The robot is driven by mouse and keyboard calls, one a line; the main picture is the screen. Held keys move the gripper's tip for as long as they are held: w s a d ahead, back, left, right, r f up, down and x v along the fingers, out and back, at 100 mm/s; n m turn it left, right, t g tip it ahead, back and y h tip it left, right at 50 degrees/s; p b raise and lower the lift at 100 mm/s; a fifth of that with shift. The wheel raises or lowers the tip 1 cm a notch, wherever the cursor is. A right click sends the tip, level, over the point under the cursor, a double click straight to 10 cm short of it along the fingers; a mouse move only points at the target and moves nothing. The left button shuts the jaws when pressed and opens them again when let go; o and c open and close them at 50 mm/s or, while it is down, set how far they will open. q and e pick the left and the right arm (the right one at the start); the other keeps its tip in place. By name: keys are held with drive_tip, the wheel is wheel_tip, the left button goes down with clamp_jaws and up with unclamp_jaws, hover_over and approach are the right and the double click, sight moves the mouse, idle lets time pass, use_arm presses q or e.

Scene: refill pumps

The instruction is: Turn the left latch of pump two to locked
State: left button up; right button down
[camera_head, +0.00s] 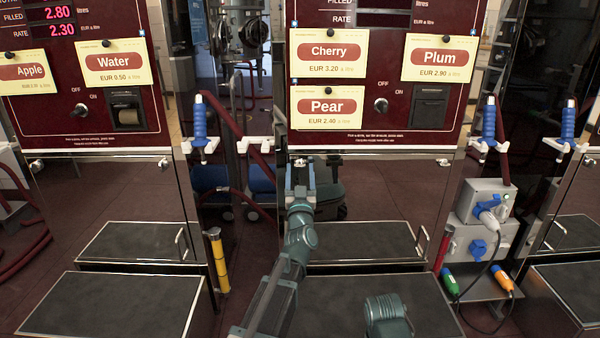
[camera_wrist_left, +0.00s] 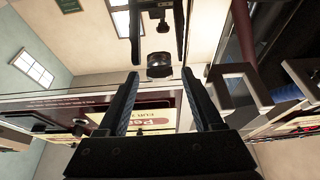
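Pump two appears to be the dark red pump (camera_head: 368,75) with Cherry, Pear and Plum cards in the head view. Its left latch (camera_head: 301,162) is a small metal piece under the panel's lower left edge, partly covered by my left gripper (camera_head: 302,176). In the left wrist view, my left gripper (camera_wrist_left: 160,85) is open, its two dark fingers apart. A small dark and metallic knob (camera_wrist_left: 160,67), probably the latch, sits just beyond the fingertips, between their lines and not visibly gripped. Its turn position is unclear. The right latch (camera_head: 443,161) is uncovered. My right gripper is not in view.
A blue-handled nozzle (camera_head: 199,122) hangs left of the pump, and another (camera_head: 488,124) hangs right. White hooks (camera_head: 256,144) are close beside my left gripper. A dark-topped step (camera_head: 350,240) stands below. Grey socket boxes (camera_head: 486,220) with cables are at the right.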

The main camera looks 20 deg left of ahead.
use_arm(q)
clamp_jaws()
drive_tip(key=n+y, duration=0.1)
drive_tip(key=n, duration=0.2)
drive_tip(key=n+g+y+p, duration=0.1)
drive_tip(key=n+y, duration=0.1)
drive_tip(key=n, duration=0.1)
drive_tip(key=shift+w+d+r+n, duration=0.1)
drive_tip(key=shift+d+r+n, duration=0.05)
drive_tip(key=shift+n, duration=0.25)
drive_tip(key=n+g+y+p, duration=0.1)
drive_tip(key=n, duration=0.1)
drive_tip(key=n+g, duration=0.1)
drive_tip(key=n, duration=0.2)
drive_tip(key=shift+d+r+y+p, duration=0.1)
drive_tip(key=shift+r+y+p, duration=0.05)
drive_tip(key=shift+y+p, duration=0.25)
drive_tip(key=n+g+p, duration=0.1)
drive_tip(key=n, duration=0.2)
drive_tip(key=n+g+p, duration=0.2)
drive_tip(key=n, duration=0.1)
drive_tip(key=shift+r+y, duration=0.15)
drive_tip(key=shift+y, duration=0.25)
drive_tip(key=n+g+p, duration=0.1)
drive_tip(key=n+p, duration=0.1)
drive_tip(key=n, duration=0.1)
drive_tip(key=shift+n+p, duration=0.35)
drive_tip(key=shift+n, duration=0.05)
drive_tip(key=shift+n+g+p, duration=0.3)
drive_tip(key=shift+n, duration=0.1)
